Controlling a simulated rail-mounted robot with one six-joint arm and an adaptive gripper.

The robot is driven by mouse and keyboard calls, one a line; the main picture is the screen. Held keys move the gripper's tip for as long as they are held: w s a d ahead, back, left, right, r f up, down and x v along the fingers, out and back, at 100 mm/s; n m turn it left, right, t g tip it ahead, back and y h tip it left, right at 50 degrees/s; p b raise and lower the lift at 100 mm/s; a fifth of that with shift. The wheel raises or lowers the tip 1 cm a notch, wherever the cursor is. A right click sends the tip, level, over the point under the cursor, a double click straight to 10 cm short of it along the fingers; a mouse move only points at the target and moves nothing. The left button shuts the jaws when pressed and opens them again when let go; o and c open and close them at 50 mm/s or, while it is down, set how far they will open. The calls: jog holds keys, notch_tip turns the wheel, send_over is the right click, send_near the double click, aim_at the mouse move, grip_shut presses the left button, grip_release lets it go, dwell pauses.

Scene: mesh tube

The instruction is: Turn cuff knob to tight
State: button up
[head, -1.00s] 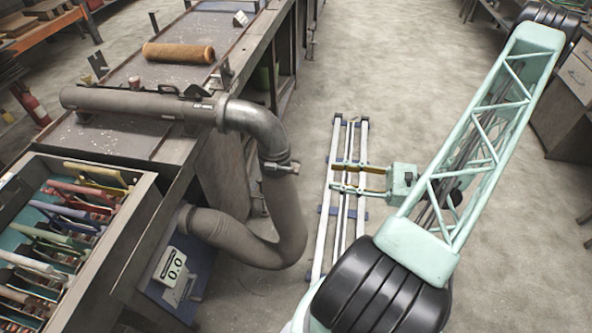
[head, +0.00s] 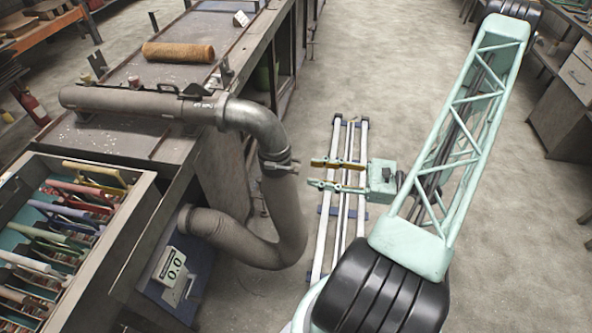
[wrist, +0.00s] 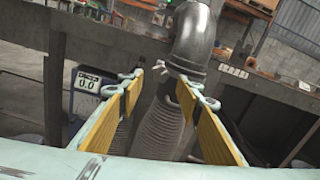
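A cuff (head: 276,161) clamps the grey hose to the metal elbow pipe, and its small knob (head: 296,164) sticks out on the right side. My gripper (head: 312,173) is open and empty. Its two yellow-padded fingers point left towards the cuff, with a small gap to the knob. The wrist view also shows the open gripper (wrist: 172,84), with the hose between its fingers in the picture. The knob's exact setting is too small to read.
The ribbed hose (head: 287,215) hangs below the cuff and bends to a blue box with a display (head: 175,266) reading 0.0. The metal elbow pipe (head: 255,121) runs above, beside the bench. White floor rails (head: 322,240) lie below my gripper. Open floor lies to the right.

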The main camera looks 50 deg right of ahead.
aim_at(296, 170)
jog(key=shift+b+x, duration=0.3)
jog(key=shift+x, duration=3.25)
jog(key=shift+c, duration=0.5)
jog(key=c, duration=0.8)
